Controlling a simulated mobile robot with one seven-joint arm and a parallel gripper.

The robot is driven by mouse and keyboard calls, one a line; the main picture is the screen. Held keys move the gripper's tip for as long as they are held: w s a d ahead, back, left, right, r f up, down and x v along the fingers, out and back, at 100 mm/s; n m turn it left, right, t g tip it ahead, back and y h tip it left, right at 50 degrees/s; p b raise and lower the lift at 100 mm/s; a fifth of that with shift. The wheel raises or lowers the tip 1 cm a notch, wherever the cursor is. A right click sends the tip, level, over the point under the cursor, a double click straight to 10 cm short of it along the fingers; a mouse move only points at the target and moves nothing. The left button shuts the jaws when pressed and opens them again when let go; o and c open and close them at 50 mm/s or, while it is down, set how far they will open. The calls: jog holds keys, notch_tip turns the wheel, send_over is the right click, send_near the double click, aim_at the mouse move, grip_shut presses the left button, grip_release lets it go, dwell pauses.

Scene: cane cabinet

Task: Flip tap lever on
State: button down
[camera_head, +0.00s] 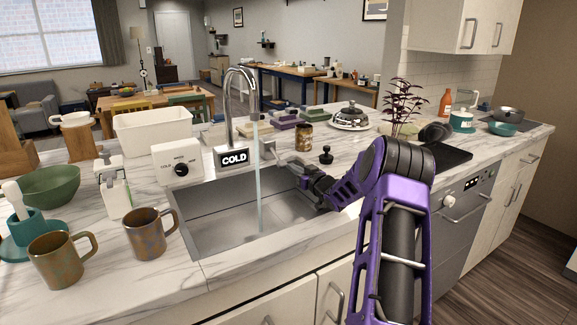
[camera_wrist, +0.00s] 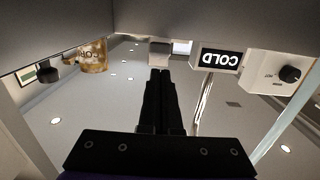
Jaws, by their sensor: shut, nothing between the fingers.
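The chrome gooseneck tap (camera_head: 241,78) stands behind the sink (camera_head: 225,215). A stream of water (camera_head: 258,185) runs from its spout into the basin. A small grey lever-like part (camera_head: 268,147) shows right of the tap base; a grey block ahead of my fingertips in the wrist view (camera_wrist: 160,52) appears to be the same part. My gripper (camera_head: 281,163) reaches over the sink from the right, fingers pressed together and empty. In the wrist view its black fingers (camera_wrist: 160,74) point at the block. Whether they touch it I cannot tell.
A COLD sign (camera_head: 234,157) and a white dial box (camera_head: 178,163) stand behind the sink, left of my gripper. A black stopper-like object (camera_head: 326,155) and a patterned jar (camera_head: 304,137) stand to its right. Two mugs (camera_head: 151,232) (camera_head: 62,258) sit left of the basin.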

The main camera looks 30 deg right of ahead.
jog(key=shift+s+r, duration=0.15)
jog(key=shift+s, duration=1.15)
